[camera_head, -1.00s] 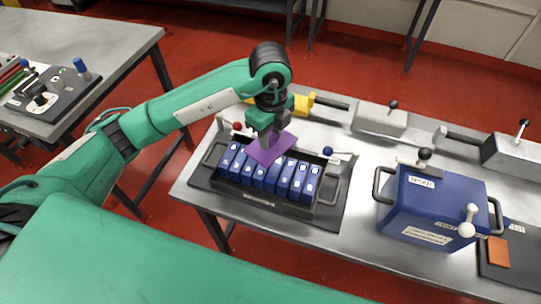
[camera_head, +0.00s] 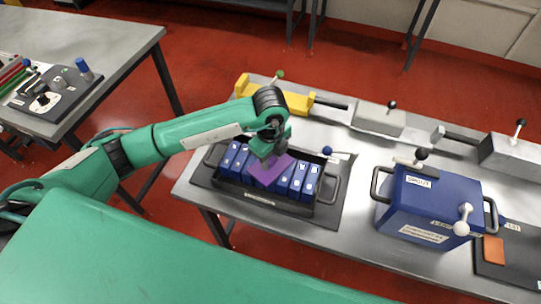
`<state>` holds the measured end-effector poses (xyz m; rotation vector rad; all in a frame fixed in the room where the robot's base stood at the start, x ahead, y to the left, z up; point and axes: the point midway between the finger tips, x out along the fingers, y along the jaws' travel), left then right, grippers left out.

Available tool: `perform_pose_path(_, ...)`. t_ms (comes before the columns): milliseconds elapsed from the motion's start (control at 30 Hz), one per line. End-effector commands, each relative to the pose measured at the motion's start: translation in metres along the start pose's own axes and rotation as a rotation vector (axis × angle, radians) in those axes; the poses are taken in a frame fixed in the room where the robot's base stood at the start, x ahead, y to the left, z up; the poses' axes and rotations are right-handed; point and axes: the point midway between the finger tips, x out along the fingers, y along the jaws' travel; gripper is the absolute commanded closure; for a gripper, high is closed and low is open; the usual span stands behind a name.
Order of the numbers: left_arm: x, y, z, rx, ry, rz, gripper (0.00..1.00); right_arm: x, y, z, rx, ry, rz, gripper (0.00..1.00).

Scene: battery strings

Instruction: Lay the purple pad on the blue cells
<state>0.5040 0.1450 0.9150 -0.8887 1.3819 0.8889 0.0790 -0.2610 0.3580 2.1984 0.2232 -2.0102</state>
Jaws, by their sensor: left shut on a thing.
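The purple pad (camera_head: 266,172) is a thin flat square. My left gripper (camera_head: 268,160) is shut on it and holds it over the middle of the row of blue cells (camera_head: 300,180). The pad hides the tops of the middle cells. I cannot tell whether it touches them. The blue cells stand upright side by side in a black tray (camera_head: 262,202) with handles at both ends. Cells show to the left and right of the pad. My right gripper is not in view.
A large blue box (camera_head: 432,205) with handles stands right of the tray. A yellow tool (camera_head: 287,99) and a grey clamp block (camera_head: 380,119) lie behind. A blue-knobbed lever (camera_head: 327,152) rises at the tray's back right. An orange pad (camera_head: 493,250) lies at far right.

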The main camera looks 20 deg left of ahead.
Motion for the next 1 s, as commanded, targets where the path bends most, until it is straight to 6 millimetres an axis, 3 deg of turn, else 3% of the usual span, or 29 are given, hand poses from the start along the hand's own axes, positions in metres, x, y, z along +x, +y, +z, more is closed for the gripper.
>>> perform_pose_path(67,0.004,0.0,0.0,0.0,0.0,0.0,0.92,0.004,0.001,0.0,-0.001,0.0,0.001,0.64)
perform_pose_path(100,0.002,0.0,0.0,0.0,0.0,0.0,0.6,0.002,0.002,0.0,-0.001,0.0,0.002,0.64)
perform_pose_path(200,0.002,0.0,0.0,0.0,0.0,0.0,0.46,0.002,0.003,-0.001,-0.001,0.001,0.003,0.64)
perform_pose_path(600,-0.007,-0.001,0.0,0.0,0.0,-0.003,0.46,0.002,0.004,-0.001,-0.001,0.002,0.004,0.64)
perform_pose_path(1000,-0.09,-0.001,0.0,0.001,-0.001,-0.004,0.46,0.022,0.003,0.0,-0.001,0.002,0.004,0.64)
